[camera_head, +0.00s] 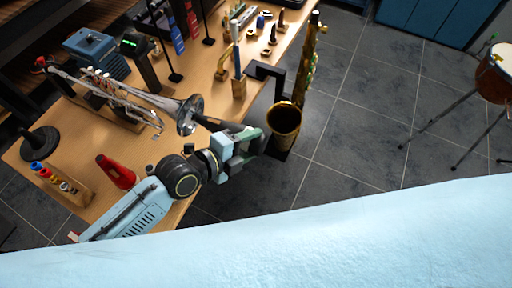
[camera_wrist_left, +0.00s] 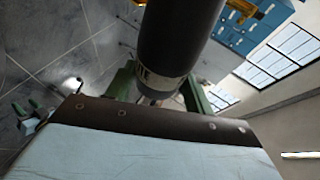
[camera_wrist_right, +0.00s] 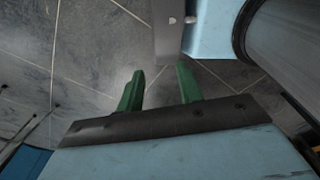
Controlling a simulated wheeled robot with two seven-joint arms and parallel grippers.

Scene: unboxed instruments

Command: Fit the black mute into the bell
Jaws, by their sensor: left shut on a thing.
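My left gripper (camera_head: 246,143) is shut on the black mute (camera_head: 209,123), a dark cone that reaches left toward the trumpet bell (camera_head: 189,115). The mute's narrow end is close to the bell's mouth; I cannot tell whether it touches or enters it. The silver trumpet (camera_head: 129,96) lies on a stand on the table, its bell facing right. In the left wrist view the mute (camera_wrist_left: 178,38), with a pale printed band, stands between the green fingers (camera_wrist_left: 158,88). My right gripper (camera_wrist_right: 158,90) is open and empty over the floor; it is outside the head view.
A red cone (camera_head: 116,171) and a wooden rack of coloured pieces (camera_head: 62,181) are on the wooden table (camera_head: 80,150). A saxophone (camera_head: 285,119) on a stand is just right of my left gripper. A drum (camera_head: 493,77) stands far right. Floor between is clear.

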